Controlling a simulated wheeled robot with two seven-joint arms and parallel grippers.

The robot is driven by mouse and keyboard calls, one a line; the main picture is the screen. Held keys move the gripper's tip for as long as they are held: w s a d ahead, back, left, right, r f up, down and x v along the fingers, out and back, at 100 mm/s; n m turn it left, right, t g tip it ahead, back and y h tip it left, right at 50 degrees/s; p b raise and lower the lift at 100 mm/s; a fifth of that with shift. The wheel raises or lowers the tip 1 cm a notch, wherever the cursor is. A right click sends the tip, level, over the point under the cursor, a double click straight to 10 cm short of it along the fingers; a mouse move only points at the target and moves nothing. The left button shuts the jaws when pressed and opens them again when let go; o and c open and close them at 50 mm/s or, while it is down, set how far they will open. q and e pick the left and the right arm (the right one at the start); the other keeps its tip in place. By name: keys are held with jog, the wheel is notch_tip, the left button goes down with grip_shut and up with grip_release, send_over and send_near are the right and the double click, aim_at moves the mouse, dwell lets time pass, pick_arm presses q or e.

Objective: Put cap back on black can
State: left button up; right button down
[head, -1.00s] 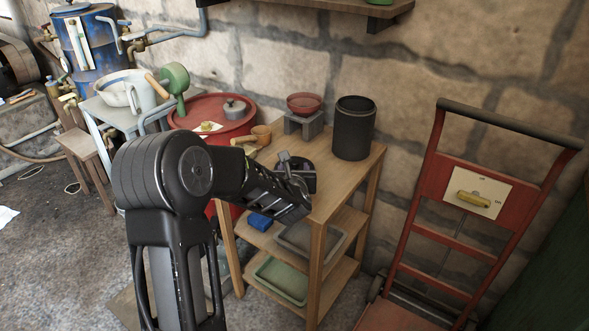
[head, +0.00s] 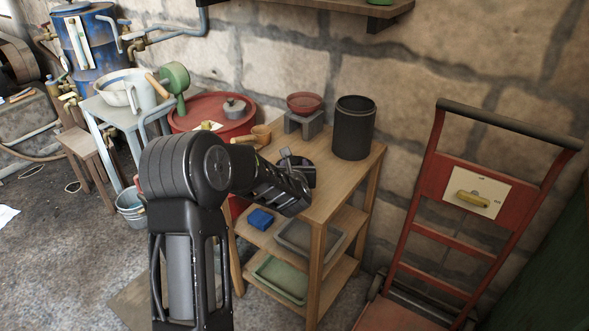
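The black can (head: 354,128) stands upright and open-topped at the back right of the wooden shelf's top board. A dark round piece (head: 308,172), which looks like the cap, lies on the board in front and to the left of the can. My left arm reaches over the board's left edge, and its gripper (head: 291,172) is at the dark piece, overlapping it in the picture. The wrist hides part of the piece and the fingers, so I cannot tell whether they touch or grip it. My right gripper is not in view.
A red bowl on a grey block (head: 304,122) stands left of the can. Lower shelves hold a blue box (head: 260,219) and trays. A red hand truck (head: 455,190) stands at right. The board's front part is clear.

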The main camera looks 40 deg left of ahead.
pick_arm(q)
grip_shut()
dwell(0.5)
notch_tip(320, 180, up, 10)
jog(key=p, duration=0.1)
dwell(0.4)
dwell(0.4)
